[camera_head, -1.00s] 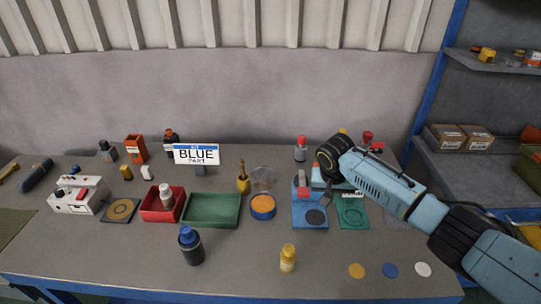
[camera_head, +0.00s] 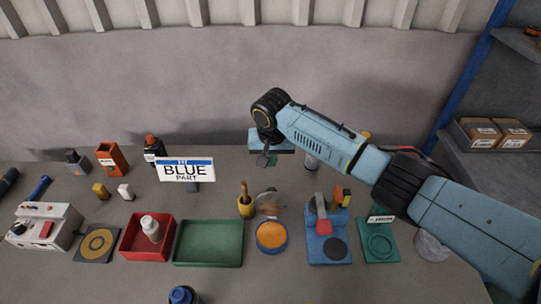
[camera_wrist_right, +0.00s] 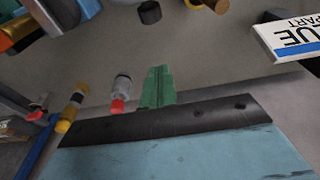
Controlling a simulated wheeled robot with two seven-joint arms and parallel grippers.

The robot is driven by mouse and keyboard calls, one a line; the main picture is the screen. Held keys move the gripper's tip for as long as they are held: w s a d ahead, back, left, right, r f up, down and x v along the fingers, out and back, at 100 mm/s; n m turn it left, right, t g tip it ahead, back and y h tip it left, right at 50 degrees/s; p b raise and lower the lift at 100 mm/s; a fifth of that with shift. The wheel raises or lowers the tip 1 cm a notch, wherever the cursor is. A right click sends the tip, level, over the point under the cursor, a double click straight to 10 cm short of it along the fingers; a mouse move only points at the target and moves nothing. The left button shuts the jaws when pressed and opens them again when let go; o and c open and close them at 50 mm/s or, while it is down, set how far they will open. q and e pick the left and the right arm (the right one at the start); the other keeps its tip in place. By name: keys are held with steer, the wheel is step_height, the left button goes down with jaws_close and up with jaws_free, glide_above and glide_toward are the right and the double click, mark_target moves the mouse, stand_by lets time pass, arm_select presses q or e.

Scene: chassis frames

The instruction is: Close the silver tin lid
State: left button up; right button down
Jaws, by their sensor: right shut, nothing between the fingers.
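A round blue-rimmed tin (camera_head: 271,238) with an orange top face stands mid-table in the head view. A greyish, see-through-looking round lid (camera_head: 269,203) stands raised at its back edge, tilted up. Whether this is the silver lid of the task is hard to tell. My right gripper (camera_head: 272,161) hangs behind and above the tin, near the wall side, apart from the lid. Its green fingers (camera_wrist_right: 157,87) look shut and empty in the wrist view. My left gripper is not in view.
A green tray (camera_head: 208,243) and red bin (camera_head: 147,237) lie left of the tin. A blue fixture (camera_head: 328,245) and green plate (camera_head: 379,246) lie right. A BLUE PART sign (camera_head: 186,171) stands behind.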

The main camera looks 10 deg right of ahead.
mark_target(272, 200)
arm_select(q)
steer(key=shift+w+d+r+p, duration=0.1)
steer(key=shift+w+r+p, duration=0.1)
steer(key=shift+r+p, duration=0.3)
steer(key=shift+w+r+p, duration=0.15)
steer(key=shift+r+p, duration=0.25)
steer(key=shift+p, duration=0.05)
arm_select(e)
step_height(272, 200, down, 6)
steer(key=s, duration=0.2)
steer(key=shift+s+a+f, duration=0.2)
steer(key=shift+a, duration=0.05)
